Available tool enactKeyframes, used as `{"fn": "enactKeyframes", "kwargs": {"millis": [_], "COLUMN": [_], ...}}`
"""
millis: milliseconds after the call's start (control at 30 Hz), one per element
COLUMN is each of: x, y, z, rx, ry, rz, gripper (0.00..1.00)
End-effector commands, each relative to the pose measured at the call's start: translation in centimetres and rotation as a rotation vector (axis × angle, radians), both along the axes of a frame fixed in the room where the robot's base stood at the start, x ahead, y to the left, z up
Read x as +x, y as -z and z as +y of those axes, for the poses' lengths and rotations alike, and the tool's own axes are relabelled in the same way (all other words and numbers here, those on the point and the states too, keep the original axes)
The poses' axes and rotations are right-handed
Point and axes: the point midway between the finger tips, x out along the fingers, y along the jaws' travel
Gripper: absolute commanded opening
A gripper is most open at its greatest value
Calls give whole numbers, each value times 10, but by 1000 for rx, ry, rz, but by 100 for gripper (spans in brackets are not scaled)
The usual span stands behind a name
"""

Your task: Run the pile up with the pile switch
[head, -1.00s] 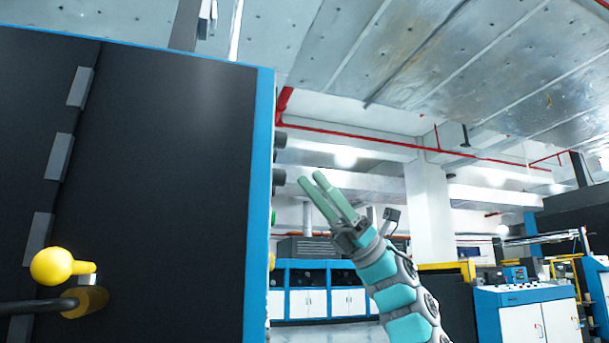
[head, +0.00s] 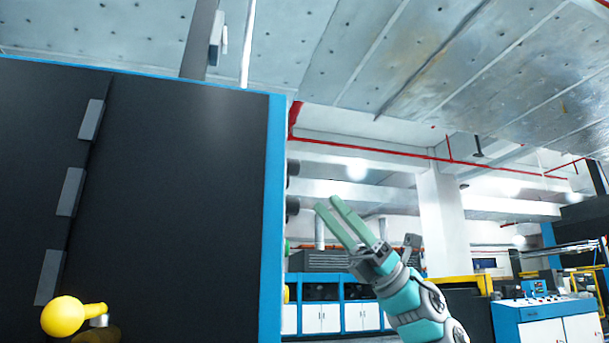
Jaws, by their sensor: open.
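My gripper (head: 329,205) is raised in the middle of the head view, its two pale green fingers pointing up and left. The fingers are slightly apart with nothing between them. Two dark knobs, one upper (head: 293,167) and one lower (head: 292,205), stick out edge-on from the side of the dark machine cabinet (head: 190,200). Below them are a green part (head: 287,247) and a yellow part (head: 286,293). The fingertips appear just right of the lower knob, with a gap in the picture. I cannot tell which of these is the pile switch; their faces are hidden.
The cabinet's blue edge (head: 274,220) stands left of my gripper. Blue-and-white cabinets (head: 320,318) and a control console (head: 545,318) stand further back. The space right of the cabinet edge looks open.

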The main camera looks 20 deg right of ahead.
Motion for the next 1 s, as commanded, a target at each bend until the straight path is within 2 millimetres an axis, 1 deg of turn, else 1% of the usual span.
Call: {"fn": "enactKeyframes", "kwargs": {"millis": [167,500,633,867,1000], "x": [-3,-6,-6,-6,-6], "y": [-12,-48,-53,-53,-53], "z": [12,47,54,54,54], "rx": [-2,-3,-2,-2,-2], "ry": [-1,-1,1,1,0], "rz": [-2,-2,-1,-1,-2], "gripper": [66,66,66,66,51]}}
